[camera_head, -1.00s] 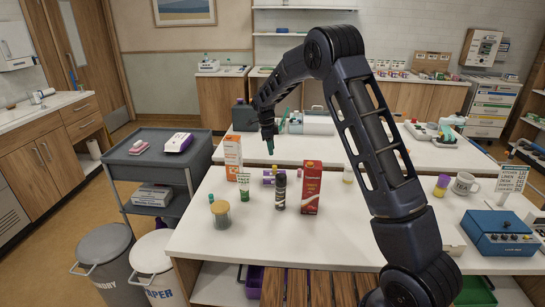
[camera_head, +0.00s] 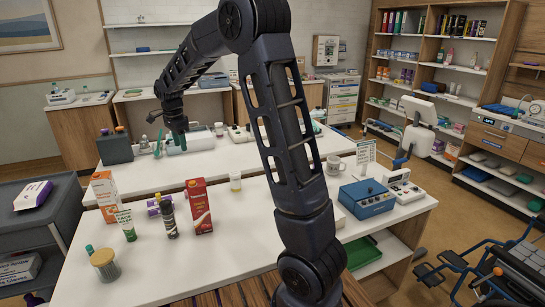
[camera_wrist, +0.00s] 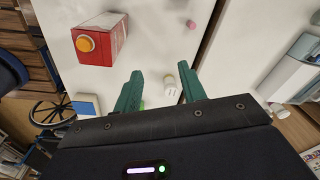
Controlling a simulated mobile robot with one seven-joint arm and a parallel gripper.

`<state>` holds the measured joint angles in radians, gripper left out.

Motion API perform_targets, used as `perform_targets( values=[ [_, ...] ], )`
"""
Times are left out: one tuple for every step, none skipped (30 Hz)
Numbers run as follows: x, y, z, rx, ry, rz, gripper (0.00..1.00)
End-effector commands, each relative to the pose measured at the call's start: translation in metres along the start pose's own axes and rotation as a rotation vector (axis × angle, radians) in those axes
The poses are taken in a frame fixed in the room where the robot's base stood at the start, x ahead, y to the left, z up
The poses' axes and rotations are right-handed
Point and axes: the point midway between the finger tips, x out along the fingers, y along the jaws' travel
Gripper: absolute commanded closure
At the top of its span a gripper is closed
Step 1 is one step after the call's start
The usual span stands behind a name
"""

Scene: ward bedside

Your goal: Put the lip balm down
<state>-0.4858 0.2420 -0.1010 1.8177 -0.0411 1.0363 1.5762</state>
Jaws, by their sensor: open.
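I cannot pick out the lip balm with certainty in either view. My gripper (camera_head: 180,142) is above the far part of the white tables, beyond the red carton (camera_head: 198,208). In the wrist view its two teal fingers (camera_wrist: 162,85) stand apart, with nothing visibly clamped between them. A small white bottle (camera_wrist: 171,91) shows between the fingertips, apparently below them on the table. The red carton with an orange cap (camera_wrist: 96,44) is to the left of the fingers there. A small pink thing (camera_wrist: 190,23) lies further up.
The near table (camera_head: 270,215) carries an orange-and-white carton (camera_head: 104,195), a white-and-green tube (camera_head: 126,226), a dark bottle (camera_head: 169,218), a lidded jar (camera_head: 104,266), a mug (camera_head: 335,165) and a blue device (camera_head: 366,198). A dark box (camera_head: 115,148) stands on the far table. A gap separates the tables.

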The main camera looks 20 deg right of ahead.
Motion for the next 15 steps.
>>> perform_targets(
  values=[
    [-0.013, 0.015, -0.011, -0.032, -0.005, -0.015, 0.59],
    [-0.019, 0.024, -0.017, -0.056, -0.007, -0.022, 0.59],
    [-0.027, 0.035, -0.024, -0.089, -0.009, -0.032, 0.59],
    [-0.032, 0.044, -0.029, -0.113, -0.010, -0.039, 0.59],
    [-0.037, 0.053, -0.034, -0.137, -0.010, -0.046, 0.59],
    [-0.044, 0.064, -0.040, -0.169, -0.011, -0.057, 0.59],
    [-0.049, 0.074, -0.045, -0.193, -0.010, -0.064, 0.59],
    [-0.053, 0.083, -0.049, -0.218, -0.010, -0.071, 0.59],
    [-0.059, 0.095, -0.054, -0.251, -0.009, -0.080, 0.59],
    [-0.063, 0.104, -0.058, -0.275, -0.007, -0.089, 0.59],
    [-0.067, 0.114, -0.061, -0.300, -0.005, -0.096, 0.59],
    [-0.072, 0.126, -0.066, -0.332, -0.002, -0.106, 0.59],
    [-0.075, 0.135, -0.069, -0.356, 0.001, -0.113, 0.59],
    [-0.079, 0.145, -0.071, -0.381, 0.004, -0.121, 0.59],
    [-0.083, 0.158, -0.075, -0.413, 0.009, -0.131, 0.59]
  ],
)
